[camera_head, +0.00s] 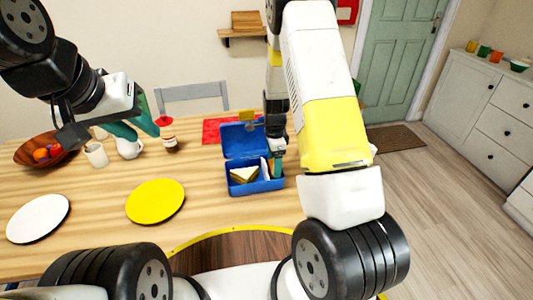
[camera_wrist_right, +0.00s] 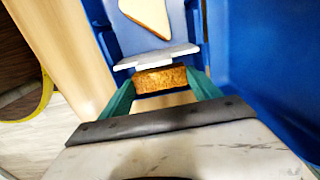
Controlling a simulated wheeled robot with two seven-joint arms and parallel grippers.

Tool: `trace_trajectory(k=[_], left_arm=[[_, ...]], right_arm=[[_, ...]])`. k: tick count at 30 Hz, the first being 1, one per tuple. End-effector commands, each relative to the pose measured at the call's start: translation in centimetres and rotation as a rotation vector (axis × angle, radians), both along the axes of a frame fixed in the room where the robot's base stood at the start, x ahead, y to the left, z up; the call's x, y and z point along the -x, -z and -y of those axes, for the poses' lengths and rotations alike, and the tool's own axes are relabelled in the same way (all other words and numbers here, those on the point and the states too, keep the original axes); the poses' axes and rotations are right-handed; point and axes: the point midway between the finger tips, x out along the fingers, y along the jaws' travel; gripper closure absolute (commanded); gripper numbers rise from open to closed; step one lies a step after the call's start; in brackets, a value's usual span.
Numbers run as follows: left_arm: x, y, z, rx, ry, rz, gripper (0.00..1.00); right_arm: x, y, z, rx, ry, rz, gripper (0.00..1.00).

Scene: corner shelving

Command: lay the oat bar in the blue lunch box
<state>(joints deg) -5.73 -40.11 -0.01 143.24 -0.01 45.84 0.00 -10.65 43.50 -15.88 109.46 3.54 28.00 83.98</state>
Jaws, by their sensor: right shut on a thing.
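The blue lunch box (camera_head: 262,187) stands open on the table, its lid (camera_head: 238,140) raised at the back. A sandwich (camera_head: 244,175) lies in its left compartment, also seen in the right wrist view (camera_wrist_right: 147,14). A white divider (camera_wrist_right: 156,58) stands beside it. My right gripper (camera_head: 277,170) points down into the right part of the box. In the right wrist view its green fingers are shut on the brown oat bar (camera_wrist_right: 161,79), close to the divider. I cannot tell whether the bar touches the box floor. My left gripper (camera_head: 137,130) is open and empty above the table at the left.
A yellow plate (camera_head: 155,201) and a white plate (camera_head: 38,218) lie left of the box. A cup (camera_head: 96,155), a white jug (camera_head: 129,149), a jar (camera_head: 170,144) and a fruit bowl (camera_head: 30,150) stand behind. A red mat (camera_head: 211,130) lies behind the lid.

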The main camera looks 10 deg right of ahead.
Motion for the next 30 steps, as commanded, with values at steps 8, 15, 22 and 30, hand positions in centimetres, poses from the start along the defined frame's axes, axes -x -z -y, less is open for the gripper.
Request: trace_trajectory(k=[8,15,22,30], left_arm=[[0.0,0.0,0.0,0.000,0.000,0.000,0.70],[0.0,0.0,0.0,0.000,0.000,0.000,0.70],[0.0,0.0,0.0,0.000,0.000,0.000,0.70],[0.0,0.0,0.0,0.000,0.000,0.000,0.70]], right_arm=[[0.0,3.2,0.0,-0.001,0.001,0.000,0.37],[0.0,3.2,0.0,0.000,0.000,0.000,0.37],[0.0,3.3,0.0,0.000,-0.001,0.000,0.19],[0.0,2.9,0.0,0.000,0.000,0.001,0.19]])
